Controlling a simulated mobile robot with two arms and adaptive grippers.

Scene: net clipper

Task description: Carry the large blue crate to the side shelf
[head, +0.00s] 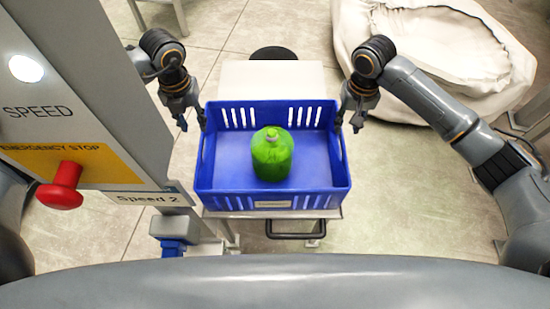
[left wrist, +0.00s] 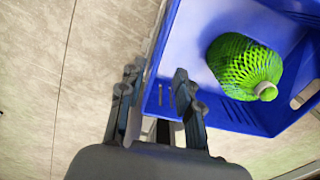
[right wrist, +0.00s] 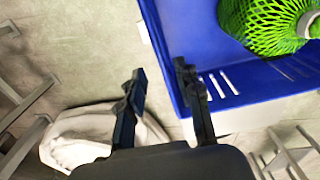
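The large blue crate (head: 222,168) stands upright on a small stand in the middle of the head view. A green net-covered, rounded object (head: 272,155) with a knob on top is inside it; the net shows in the left wrist view (left wrist: 238,62). My left gripper (head: 192,121) is open at the crate's left wall, one finger outside and one over the inside. My right gripper (head: 348,120) is open at the right wall in the same way. In the wrist views both finger pairs straddle the walls with visible gaps. I cannot tell whether any finger touches the crate.
The stand's pale top (head: 270,80) shows behind the crate. A machine panel with a red emergency stop button (head: 66,178) stands close on the left. A large white sack (head: 450,60) lies on the floor at the back right. Open floor (head: 410,185) is right of the crate.

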